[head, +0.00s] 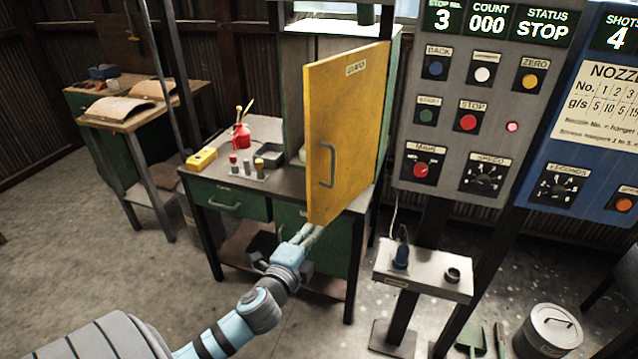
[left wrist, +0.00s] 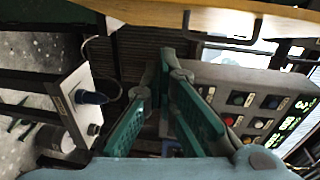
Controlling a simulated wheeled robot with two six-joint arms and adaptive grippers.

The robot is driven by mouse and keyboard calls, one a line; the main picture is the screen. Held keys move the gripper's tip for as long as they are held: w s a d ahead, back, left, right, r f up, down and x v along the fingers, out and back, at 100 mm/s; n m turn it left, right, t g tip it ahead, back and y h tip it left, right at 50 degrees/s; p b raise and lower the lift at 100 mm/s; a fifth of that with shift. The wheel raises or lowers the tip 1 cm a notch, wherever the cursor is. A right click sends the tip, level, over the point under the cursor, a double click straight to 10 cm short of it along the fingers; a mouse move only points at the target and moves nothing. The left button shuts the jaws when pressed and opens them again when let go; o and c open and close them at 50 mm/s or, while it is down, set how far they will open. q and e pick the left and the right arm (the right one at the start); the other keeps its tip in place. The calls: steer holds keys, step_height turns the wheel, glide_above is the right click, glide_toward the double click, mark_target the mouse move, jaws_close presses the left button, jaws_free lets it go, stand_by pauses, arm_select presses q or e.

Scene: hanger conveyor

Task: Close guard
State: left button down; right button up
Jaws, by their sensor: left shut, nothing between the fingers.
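The guard is a yellow door panel (head: 352,110) with a small label near its top and a grey handle (head: 327,165) on its face. It stands swung open at the front of the green cabinet. In the left wrist view its yellow edge (left wrist: 190,14) runs along the top. My left gripper (head: 314,230) is shut and empty, just under the guard's lower edge. The left wrist view shows its green fingers (left wrist: 168,72) close up; I cannot tell whether they touch the guard. My right gripper is not in view.
A bench (head: 225,178) with a yellow box, a red can and small bottles adjoins the guard. A grey control panel (head: 475,130) stands to the right. A small white shelf (head: 430,282) with a blue item and a cup stands below it. A lidded bin (head: 548,330) is on the floor.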

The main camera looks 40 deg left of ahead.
mark_target(319, 186)
arm_select(q)
step_height(319, 186, up, 6)
steer(key=d+m+t, duration=0.1)
steer(key=w+a, duration=0.2)
steer(key=w, duration=0.1)
steer(key=w+a, duration=0.2)
steer(key=w, duration=0.1)
steer(key=w+a, duration=0.2)
steer(key=w, duration=0.1)
steer(key=shift+w+a+f, duration=0.25)
steer(key=shift+w+f, duration=0.1)
steer(key=shift+w, duration=0.05)
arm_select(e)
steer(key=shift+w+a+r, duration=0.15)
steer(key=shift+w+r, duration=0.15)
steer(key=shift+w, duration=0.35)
arm_select(q)
steer(key=shift+d, duration=0.1)
steer(key=shift+w, duration=0.1)
